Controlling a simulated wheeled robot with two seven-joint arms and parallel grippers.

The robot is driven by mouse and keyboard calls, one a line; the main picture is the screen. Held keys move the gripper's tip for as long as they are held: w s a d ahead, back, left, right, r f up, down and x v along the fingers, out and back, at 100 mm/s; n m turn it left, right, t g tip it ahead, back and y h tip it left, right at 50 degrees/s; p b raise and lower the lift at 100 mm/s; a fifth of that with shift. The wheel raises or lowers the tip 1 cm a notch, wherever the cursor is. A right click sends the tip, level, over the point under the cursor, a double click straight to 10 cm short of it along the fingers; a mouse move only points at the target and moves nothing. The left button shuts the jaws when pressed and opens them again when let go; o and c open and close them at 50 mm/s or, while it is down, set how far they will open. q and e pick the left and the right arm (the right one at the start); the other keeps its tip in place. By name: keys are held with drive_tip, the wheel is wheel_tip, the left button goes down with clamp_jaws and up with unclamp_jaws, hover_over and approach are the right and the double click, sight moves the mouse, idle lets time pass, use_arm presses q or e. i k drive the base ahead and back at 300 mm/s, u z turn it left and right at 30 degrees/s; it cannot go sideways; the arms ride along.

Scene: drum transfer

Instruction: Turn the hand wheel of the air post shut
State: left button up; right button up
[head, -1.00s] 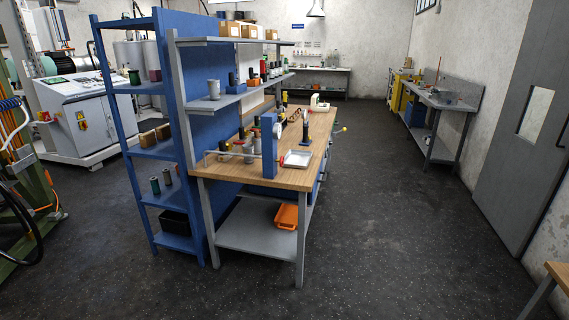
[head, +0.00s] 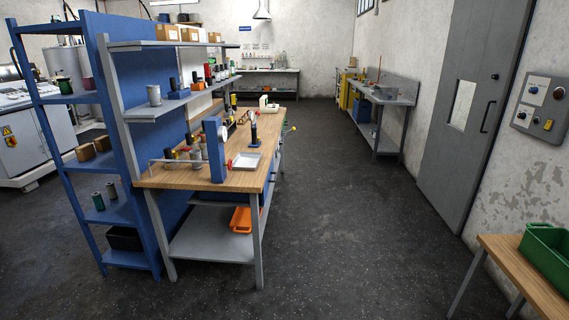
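A blue upright post (head: 214,150) stands at the near end of the wooden workbench (head: 190,181). A round pale face, like a gauge (head: 223,133), shows on its right side. A thin grey pipe (head: 160,161) runs out to the left of the post at bench height. A small red part (head: 229,163) shows at the post's right edge; it is too small to tell whether it is the hand wheel. No other hand wheel can be made out. Neither of my grippers is in view.
A blue shelf rack (head: 118,150) stands left of the bench. An orange bin (head: 243,219) sits on the bench's lower shelf. A green crate (head: 545,262) rests on a wooden table (head: 515,265) at lower right. The dark floor (head: 350,220) between is clear.

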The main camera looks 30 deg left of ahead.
sight(229, 165)
drive_tip(key=z, duration=0.05)
drive_tip(key=i, duration=3.35)
drive_tip(key=u, duration=2.05)
